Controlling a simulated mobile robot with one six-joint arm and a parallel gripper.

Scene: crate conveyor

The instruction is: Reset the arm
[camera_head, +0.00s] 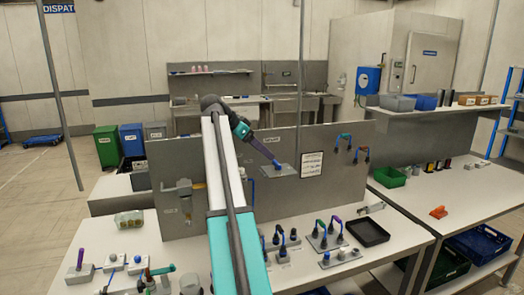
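My arm (223,180) reaches up from the bottom centre, with white and teal links, and bends at a dark joint near the upright grey panel. The lever slants down to the right to a grey plate (281,171) on the panel. I cannot tell whether the gripper's fingers touch the lever or whether they are open or shut. My arm hides part of the panel and worktable.
The upright panel (330,190) stands on the worktable (205,262). Several small lever and switch blocks stand on the table, left and right of my arm. A black tray (368,233) lies at the right. A side table holds a green bin (389,177) and an orange object (438,212).

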